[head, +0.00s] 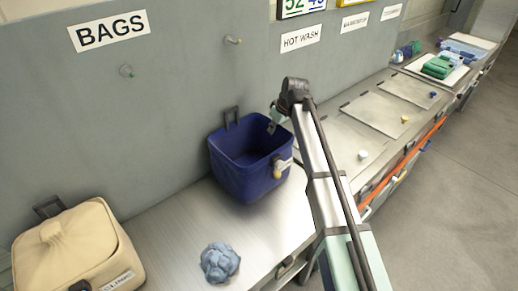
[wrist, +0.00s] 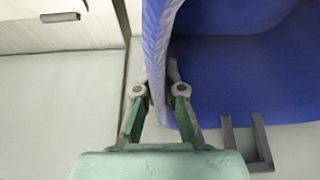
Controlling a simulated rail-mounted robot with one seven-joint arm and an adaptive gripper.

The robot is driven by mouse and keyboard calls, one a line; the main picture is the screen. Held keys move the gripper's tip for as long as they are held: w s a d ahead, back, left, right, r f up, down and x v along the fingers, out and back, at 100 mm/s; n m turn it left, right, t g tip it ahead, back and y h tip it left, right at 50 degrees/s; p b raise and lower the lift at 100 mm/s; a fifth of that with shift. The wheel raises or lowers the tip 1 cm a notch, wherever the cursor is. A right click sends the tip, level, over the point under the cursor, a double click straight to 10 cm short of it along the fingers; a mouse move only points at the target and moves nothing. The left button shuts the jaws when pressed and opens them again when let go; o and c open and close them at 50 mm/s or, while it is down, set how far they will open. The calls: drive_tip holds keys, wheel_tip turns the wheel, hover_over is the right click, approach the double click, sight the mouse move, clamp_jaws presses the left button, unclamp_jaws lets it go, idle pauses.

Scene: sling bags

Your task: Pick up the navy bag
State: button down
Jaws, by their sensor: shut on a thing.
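The navy bag (head: 243,173) is upright and open-topped in the head view, close to the grey wall, with a dark handle at its back and a pale fitting on its right front. In the wrist view the navy bag (wrist: 255,75) fills the right side, its inside visible. My gripper (head: 273,122) is at the bag's right rim. In the wrist view my gripper (wrist: 160,92) has its fingers on both sides of the bag's wall and is shut on it. The fingertips are partly hidden. I cannot tell whether the bag's base touches the counter.
A beige bag (head: 75,250) stands at the front left of the metal counter (head: 180,215). A crumpled blue-grey cloth (head: 220,262) lies in front of the navy bag. Pegs (head: 233,40) stick out from the wall. Folded green cloth (head: 440,67) lies far right.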

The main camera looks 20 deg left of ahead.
drive_tip(key=shift+r, duration=0.1)
wheel_tip(320, 180, up, 7)
drive_tip(key=b, duration=0.3)
drive_tip(key=shift+d+r, duration=0.1)
drive_tip(key=s+d+b, duration=0.2)
drive_tip(key=s+d, duration=0.2)
drive_tip(key=d, duration=0.5)
drive_tip(key=s+d+b, duration=0.3)
drive_tip(key=s+d, duration=0.1)
drive_tip(key=d, duration=0.4)
drive_tip(key=shift+s+d, duration=0.3)
drive_tip(key=shift+d, duration=0.1)
drive_tip(key=shift+r, duration=0.1)
